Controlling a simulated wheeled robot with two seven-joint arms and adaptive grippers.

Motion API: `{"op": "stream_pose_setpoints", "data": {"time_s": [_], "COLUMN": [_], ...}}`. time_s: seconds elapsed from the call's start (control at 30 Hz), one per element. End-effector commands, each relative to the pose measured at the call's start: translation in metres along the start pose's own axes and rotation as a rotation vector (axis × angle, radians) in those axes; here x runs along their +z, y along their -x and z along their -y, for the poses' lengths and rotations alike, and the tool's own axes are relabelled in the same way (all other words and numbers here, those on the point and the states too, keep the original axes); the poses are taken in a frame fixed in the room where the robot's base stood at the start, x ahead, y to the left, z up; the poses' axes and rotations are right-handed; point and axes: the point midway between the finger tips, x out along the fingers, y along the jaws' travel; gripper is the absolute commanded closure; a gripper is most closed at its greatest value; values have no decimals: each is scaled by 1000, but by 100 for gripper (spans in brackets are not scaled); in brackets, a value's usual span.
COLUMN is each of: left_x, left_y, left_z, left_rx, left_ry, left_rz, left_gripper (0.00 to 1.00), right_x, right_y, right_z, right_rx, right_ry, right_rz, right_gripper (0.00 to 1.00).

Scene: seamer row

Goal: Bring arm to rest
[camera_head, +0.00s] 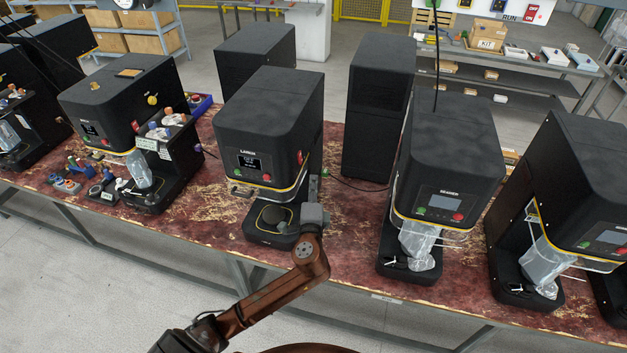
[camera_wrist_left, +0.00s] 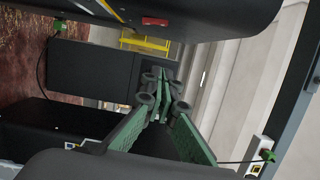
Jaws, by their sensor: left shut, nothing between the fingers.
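My left arm (camera_head: 274,295) comes in from the lower left and reaches over the table's front edge. My left gripper (camera_head: 314,190) is beside the right side of the middle black machine (camera_head: 268,112), low by its base. In the left wrist view the green-padded fingers of my left gripper (camera_wrist_left: 164,92) come together at the tips with nothing between them. Black machine housings lie close above and below the fingers in that view. I cannot tell whether the gripper touches the machine. My right gripper is in neither view.
The worn red table (camera_head: 350,215) carries a row of black machines. A machine with a clear bag (camera_head: 418,240) stands to the right, another (camera_head: 550,262) beyond it. A black tower (camera_head: 378,110) stands behind. Grey floor (camera_head: 60,290) lies clear in front of the table.

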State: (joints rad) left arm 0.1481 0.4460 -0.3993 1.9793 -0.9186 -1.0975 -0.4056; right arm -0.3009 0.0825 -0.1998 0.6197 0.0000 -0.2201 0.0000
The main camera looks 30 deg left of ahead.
Motion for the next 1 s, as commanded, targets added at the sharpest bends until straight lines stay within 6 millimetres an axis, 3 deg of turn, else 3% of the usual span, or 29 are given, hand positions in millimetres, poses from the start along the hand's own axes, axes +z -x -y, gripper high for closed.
{"op": "stream_pose_setpoints", "data": {"time_s": [0.37, 0.5, 0.57, 0.67, 0.8, 0.9, 1.0], "left_x": [0, 8, 18, 42, 81, 103, 117], "left_y": [0, 4, 11, 33, 86, 132, 173], "left_z": [0, -14, -33, -82, -160, -207, -238], "left_rx": [0, 43, 101, 249, 505, 672, 800], "left_ry": [1, 38, 87, 216, 436, 583, 693], "left_rz": [-1, 10, 24, 69, 171, 255, 327], "left_gripper": [100, 100, 100, 100, 100, 100, 100], "right_x": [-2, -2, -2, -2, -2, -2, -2], "right_y": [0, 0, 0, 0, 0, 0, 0], "right_z": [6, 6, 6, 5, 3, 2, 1], "right_rx": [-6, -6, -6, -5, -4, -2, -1], "right_ry": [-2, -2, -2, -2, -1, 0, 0], "right_rz": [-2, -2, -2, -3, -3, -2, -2], "right_gripper": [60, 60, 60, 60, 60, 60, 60]}}
